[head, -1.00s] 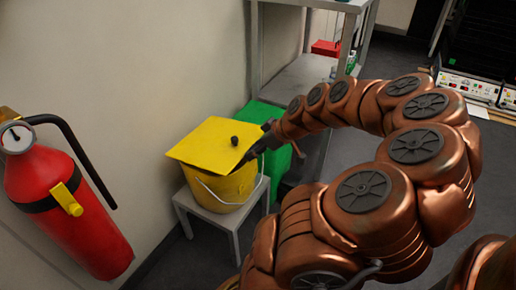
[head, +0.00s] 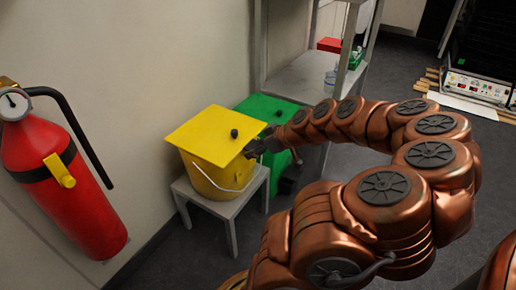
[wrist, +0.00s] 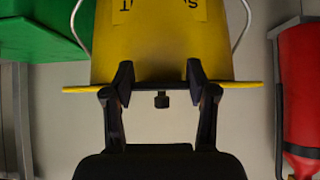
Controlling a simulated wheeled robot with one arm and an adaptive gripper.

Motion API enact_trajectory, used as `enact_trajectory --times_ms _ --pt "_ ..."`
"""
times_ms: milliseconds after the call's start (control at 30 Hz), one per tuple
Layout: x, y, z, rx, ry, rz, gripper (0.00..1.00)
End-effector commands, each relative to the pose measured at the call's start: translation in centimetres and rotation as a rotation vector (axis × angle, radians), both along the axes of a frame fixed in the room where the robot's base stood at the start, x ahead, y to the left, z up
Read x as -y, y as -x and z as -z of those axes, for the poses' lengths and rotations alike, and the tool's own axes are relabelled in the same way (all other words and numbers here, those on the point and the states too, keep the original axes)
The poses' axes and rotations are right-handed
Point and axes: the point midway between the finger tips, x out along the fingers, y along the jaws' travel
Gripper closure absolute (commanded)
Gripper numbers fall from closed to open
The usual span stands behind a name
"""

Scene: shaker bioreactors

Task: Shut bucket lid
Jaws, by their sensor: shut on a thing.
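The yellow bucket (head: 210,180) stands upright on a small grey stool, its wire handle hanging at the front. Its square yellow lid (head: 205,132) with a black knob (head: 234,133) lies over the top, looking nearly flat and against the rim; I cannot tell whether it is fully seated. In the wrist view, upside down, the lid (wrist: 80,88) shows edge-on across the bucket's (wrist: 160,45) mouth, the knob (wrist: 161,100) hanging below. My gripper (head: 256,147) is at the lid's right edge, its fingers (wrist: 159,78) apart on the lid, the contact partly hidden.
The grey stool (head: 236,207) stands by the wall. A green bin (head: 270,108) is behind the bucket, beside a grey shelf (head: 300,78). A red fire extinguisher (head: 60,190) hangs at the left. Floor is clear in front of the stool.

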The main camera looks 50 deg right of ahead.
Motion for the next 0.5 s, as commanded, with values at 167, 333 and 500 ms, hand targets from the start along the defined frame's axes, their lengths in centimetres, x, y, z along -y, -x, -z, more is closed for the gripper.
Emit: enact_trajectory --times_ms 167,333,500 --pt "-0.13 -0.01 0.25 -0.002 -0.002 -0.003 0.31" --pt "0.03 0.08 0.14 -0.001 -0.001 0.001 0.17" --pt "0.06 0.09 0.07 0.000 -0.002 0.002 0.17"
